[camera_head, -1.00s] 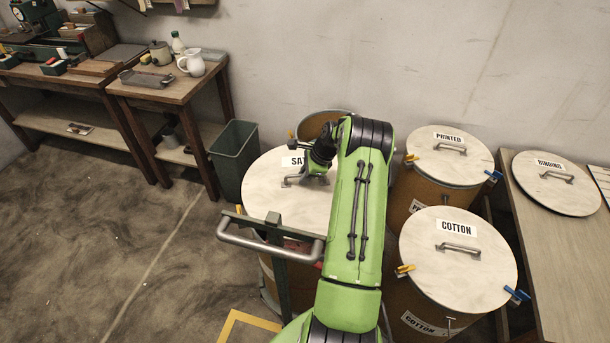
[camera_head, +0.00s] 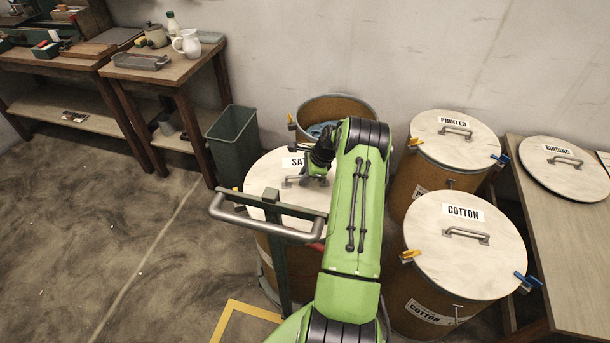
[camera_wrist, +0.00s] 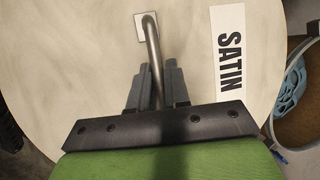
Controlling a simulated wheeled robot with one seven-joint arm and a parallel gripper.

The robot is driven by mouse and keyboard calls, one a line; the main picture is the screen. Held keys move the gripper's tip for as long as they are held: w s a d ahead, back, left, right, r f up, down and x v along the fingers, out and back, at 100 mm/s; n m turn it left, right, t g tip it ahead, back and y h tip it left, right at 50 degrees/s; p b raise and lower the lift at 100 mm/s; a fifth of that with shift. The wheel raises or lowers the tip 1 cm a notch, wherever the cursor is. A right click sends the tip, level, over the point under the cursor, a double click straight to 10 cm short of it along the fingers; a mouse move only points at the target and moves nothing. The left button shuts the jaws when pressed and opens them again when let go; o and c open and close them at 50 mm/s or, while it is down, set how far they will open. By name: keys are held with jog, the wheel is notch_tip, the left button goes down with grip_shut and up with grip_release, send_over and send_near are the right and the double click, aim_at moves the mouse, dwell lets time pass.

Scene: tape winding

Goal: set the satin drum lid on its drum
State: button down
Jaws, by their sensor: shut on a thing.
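The satin drum lid (camera_head: 265,178), a pale round disc with a SATIN label and a bent metal handle, lies roughly level under my arm at the centre. My gripper (camera_head: 308,178) is shut on its handle; in the wrist view the fingers (camera_wrist: 152,85) stand on either side of the handle bar (camera_wrist: 153,45). A brown drum (camera_head: 264,262) shows below the lid, largely hidden by the lid, a grey push handle and my arm. I cannot tell whether the lid touches its rim.
An open drum (camera_head: 352,104) with blue cloth stands just behind the lid. Lidded PRINTED (camera_head: 475,120) and COTTON (camera_head: 425,215) drums stand right. The BINDING lid (camera_head: 540,175) lies on the right table. A green bin (camera_head: 235,150) is close left. A metal push handle (camera_head: 240,222) crosses in front.

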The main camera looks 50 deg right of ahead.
jog(key=c, duration=1.1)
grip_release()
jog(key=shift+r, duration=0.1)
jog(key=shift+o, duration=0.4)
jog(key=p+v, duration=0.4)
jog(key=v, duration=1.1)
jog(key=shift+r, duration=0.3)
jog(key=shift+s+d, duration=0.1)
jog(key=shift+s, duration=0.05)
